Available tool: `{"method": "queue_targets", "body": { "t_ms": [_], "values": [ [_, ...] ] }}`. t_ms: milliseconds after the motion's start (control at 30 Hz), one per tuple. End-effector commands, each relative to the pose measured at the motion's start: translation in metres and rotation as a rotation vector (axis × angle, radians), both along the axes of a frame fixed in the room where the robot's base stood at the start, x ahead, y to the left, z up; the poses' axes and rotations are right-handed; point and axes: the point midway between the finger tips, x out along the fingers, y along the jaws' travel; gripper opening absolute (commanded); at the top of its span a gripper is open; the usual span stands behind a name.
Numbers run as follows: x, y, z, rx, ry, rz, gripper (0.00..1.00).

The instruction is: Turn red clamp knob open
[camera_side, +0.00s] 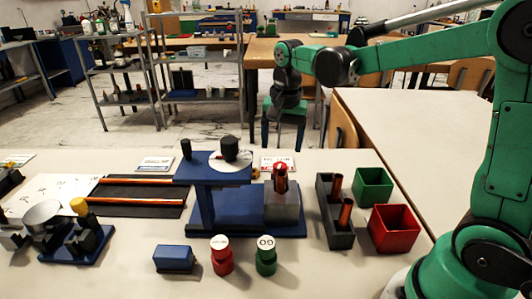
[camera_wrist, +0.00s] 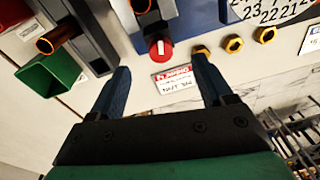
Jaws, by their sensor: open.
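The red clamp knob (camera_wrist: 160,47), round with a white pointer line, shows in the wrist view at the end of a dark clamp block.
A green bin (camera_side: 373,187), a red bin (camera_side: 394,229) and a dark holder (camera_side: 336,235) with copper tubes stand right of the rig. A blue post carries a dial (camera_side: 230,161).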

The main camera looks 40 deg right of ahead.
Motion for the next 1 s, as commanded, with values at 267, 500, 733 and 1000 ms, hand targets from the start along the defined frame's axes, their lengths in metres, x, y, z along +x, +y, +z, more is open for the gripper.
{"method": "queue_targets", "body": {
  "t_ms": [267, 500, 733, 1000],
  "values": [
    [-0.023, 0.015, 0.014, -0.041, -0.126, 0.230, 0.73],
    [-0.043, 0.027, 0.019, -0.096, -0.232, 0.429, 0.73],
    [-0.061, 0.038, 0.019, -0.171, -0.321, 0.644, 0.73],
    [-0.066, 0.061, 0.031, -0.330, -0.322, 1.073, 0.73]
  ]
}}
